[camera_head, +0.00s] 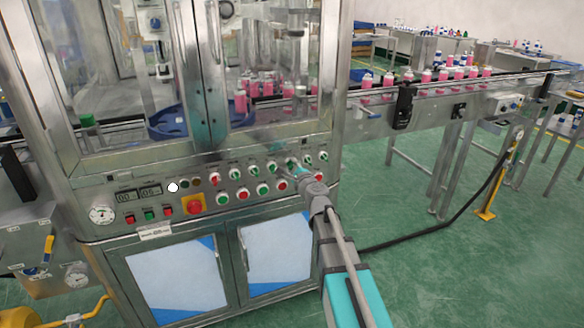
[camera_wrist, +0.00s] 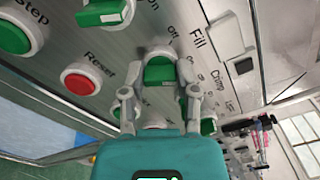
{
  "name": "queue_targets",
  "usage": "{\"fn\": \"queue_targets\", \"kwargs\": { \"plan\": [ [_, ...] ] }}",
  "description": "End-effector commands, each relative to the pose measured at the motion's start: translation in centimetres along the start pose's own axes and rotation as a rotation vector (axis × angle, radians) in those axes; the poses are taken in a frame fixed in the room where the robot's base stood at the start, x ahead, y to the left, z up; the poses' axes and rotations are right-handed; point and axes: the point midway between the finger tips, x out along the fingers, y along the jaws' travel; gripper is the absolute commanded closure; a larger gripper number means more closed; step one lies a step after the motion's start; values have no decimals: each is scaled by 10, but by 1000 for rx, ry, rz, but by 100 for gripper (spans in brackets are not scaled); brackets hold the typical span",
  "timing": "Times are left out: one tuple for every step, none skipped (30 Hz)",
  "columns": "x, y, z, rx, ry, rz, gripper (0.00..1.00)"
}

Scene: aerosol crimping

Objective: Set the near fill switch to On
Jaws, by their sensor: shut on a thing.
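A green rotary switch knob (camera_wrist: 160,73) in a white round collar sits by the word "Fill" in the wrist view. An "Off" label is printed beside it. My gripper (camera_wrist: 158,82) has its two grey fingers on either side of this knob and is shut on it. In the head view my gripper (camera_head: 299,170) is against the right part of the control panel (camera_head: 152,205) and hides most of this switch. I cannot tell surely which setting the knob points to.
Green switches close by include one (camera_wrist: 104,13) at the wrist view's top and one (camera_head: 308,159) right of my gripper in the head view. A red Reset button (camera_wrist: 80,82) is near. A red emergency stop (camera_head: 194,204) is further left. A conveyor (camera_head: 440,95) carries pink bottles.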

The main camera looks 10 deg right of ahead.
Motion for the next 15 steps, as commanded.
{"fn": "queue_targets", "kwargs": {
  "plan": [
    [0, 0, 0, 2, 0, 0, 100],
    [0, 0, 0, 2, 0, 0, 100],
    [0, 0, 0, 2, 0, 0, 56],
    [0, 0, 0, 2, 0, 0, 51],
    [0, 0, 0, 2, 0, 0, 45],
    [0, 0, 0, 1, 0, 0, 38],
    [0, 0, 0, 1, 0, 0, 32],
    [0, 0, 0, 1, 0, 0, 27],
    [0, 0, 0, 1, 0, 0, 26],
    [0, 0, 0, 0, 0, 0, 26],
    [0, 0, 0, 0, 0, 0, 26],
    [0, 0, 0, 0, 0, 0, 26],
    [0, 0, 0, 0, 0, 0, 26],
    [0, 0, 0, 0, 0, 0, 26],
    [0, 0, 0, 0, 0, 0, 26]
  ]
}}
